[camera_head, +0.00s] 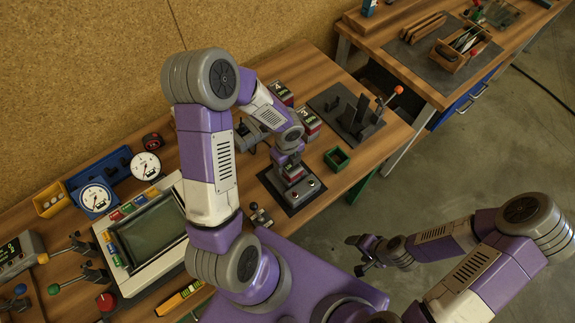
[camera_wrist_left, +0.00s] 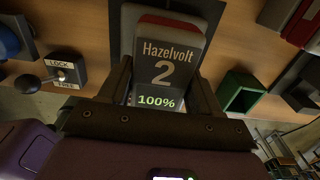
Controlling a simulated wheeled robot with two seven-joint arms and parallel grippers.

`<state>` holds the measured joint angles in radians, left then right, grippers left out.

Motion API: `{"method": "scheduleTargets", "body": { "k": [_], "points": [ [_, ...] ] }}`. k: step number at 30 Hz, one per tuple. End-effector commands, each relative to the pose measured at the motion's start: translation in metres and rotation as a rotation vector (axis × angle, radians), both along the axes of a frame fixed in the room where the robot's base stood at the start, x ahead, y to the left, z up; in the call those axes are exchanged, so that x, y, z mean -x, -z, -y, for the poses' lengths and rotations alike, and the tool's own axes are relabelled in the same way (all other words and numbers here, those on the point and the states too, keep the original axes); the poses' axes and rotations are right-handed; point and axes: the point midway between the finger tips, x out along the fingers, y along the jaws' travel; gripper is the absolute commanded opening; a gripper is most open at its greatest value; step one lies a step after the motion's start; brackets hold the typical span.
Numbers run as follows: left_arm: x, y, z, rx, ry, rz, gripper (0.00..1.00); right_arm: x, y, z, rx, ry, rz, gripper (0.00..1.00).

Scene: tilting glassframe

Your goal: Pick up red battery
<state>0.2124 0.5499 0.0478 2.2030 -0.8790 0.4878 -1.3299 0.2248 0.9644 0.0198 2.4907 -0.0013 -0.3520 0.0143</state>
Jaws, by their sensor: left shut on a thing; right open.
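A battery (camera_wrist_left: 166,62) marked "Hazelvolt 2" and "100%" stands between my left fingers in the left wrist view. Its labelled face is dark grey; whether its sides are red is unclear. My left gripper (camera_head: 291,163) is shut on it, above a small dock (camera_head: 302,190) on a dark mat in the head view. The arm partly hides it, and I cannot tell whether it is seated or lifted. Two other batteries, marked 4 (camera_head: 282,92) and 3 (camera_head: 308,122), stand behind, with red parts. My right gripper (camera_head: 362,256) is open and empty, off the bench.
A green open box (camera_head: 337,159) stands right of the dock. A lock/free lever (camera_wrist_left: 62,70) is at the left in the left wrist view. A black fixture (camera_head: 350,113) with an orange-knobbed lever stands at the bench's far end. A screen panel (camera_head: 143,233) and gauges fill the left.

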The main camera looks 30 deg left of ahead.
Motion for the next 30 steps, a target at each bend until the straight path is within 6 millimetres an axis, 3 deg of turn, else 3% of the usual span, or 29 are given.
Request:
{"method": "scheduleTargets", "body": {
  "k": [8,21,30],
  "points": [
    [0.000,-0.005,0.000,-0.001,0.000,0.001,0.27,0.000,-0.004,0.000,0.000,0.000,0.000,0.74],
    [-0.001,-0.087,0.000,0.000,-0.002,0.005,0.27,0.000,-0.021,0.000,0.000,0.000,0.000,0.74],
    [0.000,-0.106,0.000,-0.001,0.001,0.001,0.27,0.000,-0.023,0.000,0.000,0.000,0.000,0.74]
  ]
}}
